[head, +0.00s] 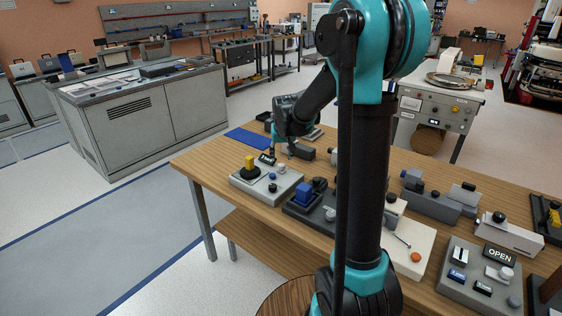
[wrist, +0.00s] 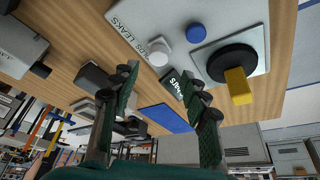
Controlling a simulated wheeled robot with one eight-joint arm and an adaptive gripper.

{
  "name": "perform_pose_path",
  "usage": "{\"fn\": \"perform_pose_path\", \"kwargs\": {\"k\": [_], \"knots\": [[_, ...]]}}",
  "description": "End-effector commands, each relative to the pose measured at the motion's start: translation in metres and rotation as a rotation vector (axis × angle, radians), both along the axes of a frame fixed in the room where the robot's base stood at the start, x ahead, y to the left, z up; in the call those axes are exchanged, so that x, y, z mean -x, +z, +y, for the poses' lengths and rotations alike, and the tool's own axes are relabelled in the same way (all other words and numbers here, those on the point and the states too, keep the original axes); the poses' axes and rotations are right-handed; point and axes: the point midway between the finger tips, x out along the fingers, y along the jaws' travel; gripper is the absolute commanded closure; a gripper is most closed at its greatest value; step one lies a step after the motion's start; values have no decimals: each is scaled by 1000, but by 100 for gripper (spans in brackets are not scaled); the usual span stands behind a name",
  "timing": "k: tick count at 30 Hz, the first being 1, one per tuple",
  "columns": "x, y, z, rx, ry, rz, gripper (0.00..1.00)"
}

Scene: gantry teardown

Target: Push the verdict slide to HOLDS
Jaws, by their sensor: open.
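The light grey verdict panel (head: 262,196) sits at the near left end of the wooden table. In the wrist view the panel (wrist: 105,8) carries printed lettering reading LEAKS, with a second word partly covered by a pale knob (wrist: 158,52). This knob seems to be the verdict slide; its exact position along its track is unclear. A blue button (wrist: 197,32) and a yellow handle (wrist: 238,86) on a black disc are beside it. My gripper (wrist: 163,92) is open and empty, its fingers near the panel's edge. In the head view my gripper (head: 287,150) is just above the panel's far side.
A small dark sign (wrist: 177,86) with white letters stands at the panel's edge, between my fingers in the wrist view. A blue mat (head: 247,138) lies behind the panel. A dark fixture (head: 305,207) stands close to its right, and more fixtures fill the table further right.

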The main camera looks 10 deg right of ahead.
Motion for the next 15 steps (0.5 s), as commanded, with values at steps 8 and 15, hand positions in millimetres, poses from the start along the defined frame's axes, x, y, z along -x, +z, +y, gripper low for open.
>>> {"fn": "perform_pose_path", "kwargs": {"k": [8, 15], "knots": [[18, 44, 0, 0, 1, 0, 54], [25, 60, 0, 0, 1, 0, 54]]}}
